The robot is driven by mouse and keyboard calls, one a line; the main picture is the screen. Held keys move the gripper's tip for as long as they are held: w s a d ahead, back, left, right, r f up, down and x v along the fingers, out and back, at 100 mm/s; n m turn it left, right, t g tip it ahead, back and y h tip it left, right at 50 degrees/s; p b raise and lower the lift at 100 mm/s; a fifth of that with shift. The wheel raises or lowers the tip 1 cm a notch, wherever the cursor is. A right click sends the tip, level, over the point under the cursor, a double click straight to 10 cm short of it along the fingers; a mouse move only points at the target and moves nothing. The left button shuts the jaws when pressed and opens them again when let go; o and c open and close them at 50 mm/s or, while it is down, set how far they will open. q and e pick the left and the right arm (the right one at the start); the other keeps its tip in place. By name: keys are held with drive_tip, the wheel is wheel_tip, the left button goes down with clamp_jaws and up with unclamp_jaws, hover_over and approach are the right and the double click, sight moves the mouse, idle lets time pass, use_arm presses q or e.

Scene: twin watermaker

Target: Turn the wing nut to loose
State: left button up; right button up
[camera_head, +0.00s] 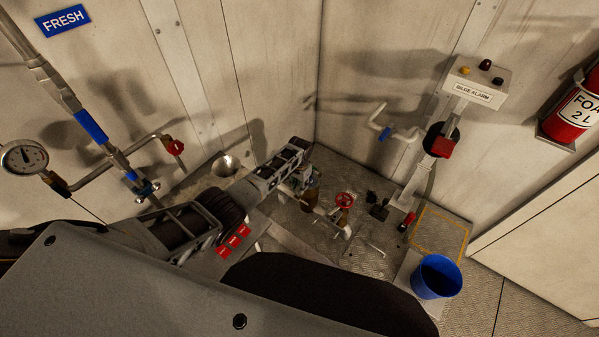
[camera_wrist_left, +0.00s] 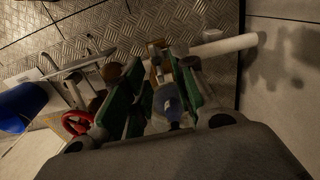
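My left gripper (camera_head: 302,178) reaches in from the left, low over the pipework by the back corner. In the left wrist view its two green-padded fingers (camera_wrist_left: 160,90) stand apart. A small blue-grey piece (camera_wrist_left: 168,103) shows between them, with brass-coloured fittings (camera_wrist_left: 155,60) just beyond. This piece may be the wing nut, but its wings are not clear. I see a gap beside the left pad; I cannot tell whether the other pad touches it. In the head view the gripper partly hides this spot. My right gripper is not in view.
A red valve wheel (camera_head: 345,200) sits just right of the gripper. A blue bucket (camera_head: 437,277) stands farther right, near a yellow floor outline (camera_head: 466,232). A bilge alarm box (camera_head: 477,82) is on a post. A gauge (camera_head: 24,158) and pipes line the left wall.

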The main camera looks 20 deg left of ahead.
use_arm(q)
wheel_tip(320, 180, up, 11)
idle(0.9)
drive_tip(key=shift+s, duration=0.15)
idle(0.5)
